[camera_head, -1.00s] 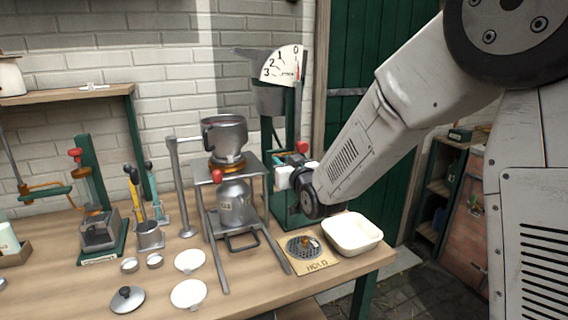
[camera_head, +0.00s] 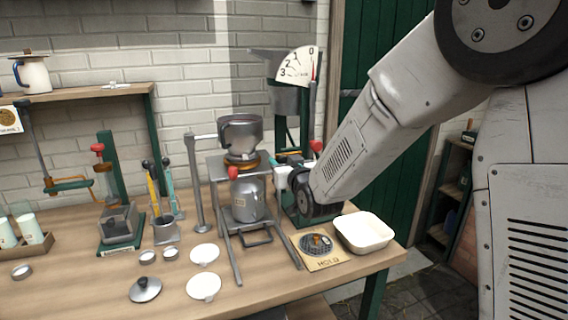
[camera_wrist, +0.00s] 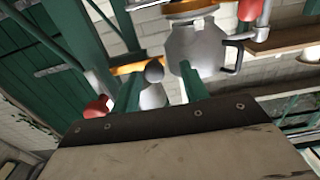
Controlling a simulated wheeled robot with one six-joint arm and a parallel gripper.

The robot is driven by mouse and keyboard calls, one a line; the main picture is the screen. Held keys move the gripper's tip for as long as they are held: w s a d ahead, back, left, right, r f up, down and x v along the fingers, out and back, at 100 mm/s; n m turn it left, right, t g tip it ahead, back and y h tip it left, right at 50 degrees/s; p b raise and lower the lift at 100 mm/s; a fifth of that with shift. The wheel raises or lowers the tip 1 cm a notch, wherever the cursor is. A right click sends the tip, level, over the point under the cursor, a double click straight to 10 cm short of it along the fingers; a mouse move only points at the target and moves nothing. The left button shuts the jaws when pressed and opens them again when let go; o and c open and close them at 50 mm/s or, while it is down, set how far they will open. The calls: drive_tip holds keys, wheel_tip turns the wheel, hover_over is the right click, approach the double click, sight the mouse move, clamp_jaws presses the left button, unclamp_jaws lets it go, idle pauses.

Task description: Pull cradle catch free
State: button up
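My gripper (camera_wrist: 160,90) shows two green fingers held apart in the wrist view. A dark ball knob (camera_wrist: 154,71) on a pale stem appears between or just beyond them; contact cannot be told. In the head view the gripper is beside the metal stand, its fingertips partly hidden. A red knob (camera_head: 233,173) is at the stand's front, and another (camera_head: 317,146) is by my wrist. I cannot tell which part is the cradle catch.
A white tray (camera_head: 364,233) and a HOLD plate (camera_head: 320,260) lie below my wrist. A dial scale (camera_head: 298,67) stands behind. White discs (camera_head: 204,287) and a knobbed lid (camera_head: 145,289) lie on the bench left of the stand. The bench's right edge is close.

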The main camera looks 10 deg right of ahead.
drive_tip(key=shift+d, duration=0.15)
drive_tip(key=shift+s, duration=0.35)
drive_tip(key=s+d, duration=0.1)
drive_tip(key=s, duration=0.6)
wheel_tip(320, 180, down, 8)
drive_tip(key=s+f+g, duration=0.1)
drive_tip(key=s+g, duration=0.2)
drive_tip(key=g, duration=0.2)
drive_tip(key=s+d+f+g+h, duration=0.25)
drive_tip(key=s+g, duration=0.35)
drive_tip(key=s, duration=0.3)
drive_tip(key=s+d+r+m+g, duration=0.1)
drive_tip(key=s+r, duration=0.4)
drive_tip(key=s, duration=0.7)
drive_tip(key=s+d+r+g, duration=0.4)
drive_tip(key=s+d+r, duration=0.1)
drive_tip(key=s, duration=0.7)
drive_tip(key=shift+s+d+m, duration=0.4)
drive_tip(key=shift+d, duration=0.35)
